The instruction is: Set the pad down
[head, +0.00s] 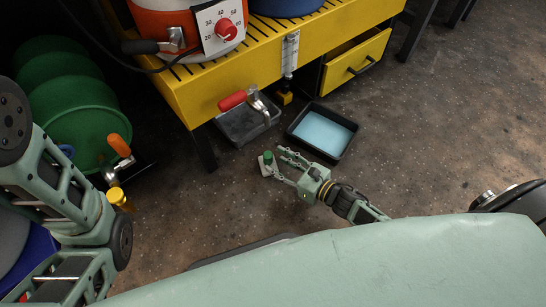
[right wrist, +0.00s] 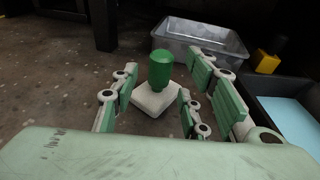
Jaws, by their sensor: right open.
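The pad (head: 267,166) is a small pale block with a green knob on top. It appears to rest on the floor, in front of the yellow bench. In the right wrist view the pad (right wrist: 155,98) stands upright between my fingers, its green knob (right wrist: 160,68) pointing up. My right gripper (head: 279,162) is open, with its fingers spread on either side of the pad and gaps visible around the knob. My left arm shows at the left, but its gripper cannot be made out.
A grey metal bin (head: 247,122) and a black tray with light blue liquid (head: 322,131) lie just beyond the pad. The yellow bench (head: 200,92) carries an orange drum (head: 185,18). Open floor (head: 455,130) lies to the right.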

